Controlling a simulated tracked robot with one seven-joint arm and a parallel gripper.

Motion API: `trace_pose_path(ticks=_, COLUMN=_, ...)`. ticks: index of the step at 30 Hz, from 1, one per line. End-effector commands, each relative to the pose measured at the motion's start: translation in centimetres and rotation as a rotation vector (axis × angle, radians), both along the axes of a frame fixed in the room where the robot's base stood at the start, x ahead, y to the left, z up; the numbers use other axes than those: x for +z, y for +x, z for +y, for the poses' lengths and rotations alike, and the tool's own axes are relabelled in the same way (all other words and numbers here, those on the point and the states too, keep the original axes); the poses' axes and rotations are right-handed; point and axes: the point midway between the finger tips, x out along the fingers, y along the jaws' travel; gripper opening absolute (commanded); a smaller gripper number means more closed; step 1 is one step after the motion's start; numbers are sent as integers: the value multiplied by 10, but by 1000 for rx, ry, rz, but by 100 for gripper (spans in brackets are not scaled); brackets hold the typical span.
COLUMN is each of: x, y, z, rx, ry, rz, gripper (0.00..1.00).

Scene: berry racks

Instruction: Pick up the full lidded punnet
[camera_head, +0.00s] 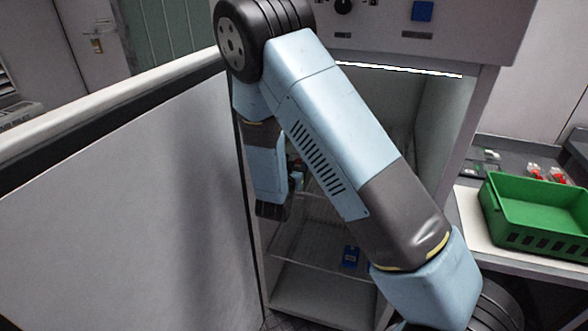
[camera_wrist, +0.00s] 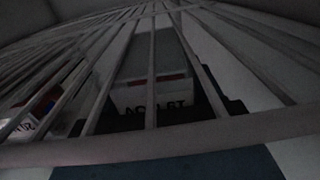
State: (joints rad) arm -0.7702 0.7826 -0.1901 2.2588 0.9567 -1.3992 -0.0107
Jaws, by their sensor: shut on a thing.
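In the wrist view a pale box-like punnet (camera_wrist: 150,97) with a red band and dark lettering on its front lies between the dark fingers of my gripper (camera_wrist: 155,112). My gripper is shut on it. Thin rack bars cross in front of the punnet, so its lid and contents are hard to make out. In the head view my arm reaches into the open cabinet and its own links hide most of the gripper and the punnet.
The cabinet has wire shelves (camera_head: 318,238), with a small blue object (camera_head: 350,256) low down. A green crate (camera_head: 540,237) stands on the right-hand table.

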Motion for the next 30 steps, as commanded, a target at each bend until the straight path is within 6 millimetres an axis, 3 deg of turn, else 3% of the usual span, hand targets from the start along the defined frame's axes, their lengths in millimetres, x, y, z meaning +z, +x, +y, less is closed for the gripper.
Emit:
trace_pose_path(ticks=6, x=0, y=0, z=0, rx=0, ry=0, rz=0, gripper=30)
trace_pose_path(ticks=17, x=6, y=0, z=0, rx=0, ry=2, rz=-2, gripper=30)
trace_pose_path(ticks=23, x=30, y=0, z=0, rx=0, ry=2, rz=-3, gripper=30)
trace_pose_path(ticks=30, x=68, y=-31, z=-1, rx=2, ry=3, rz=-1, gripper=30)
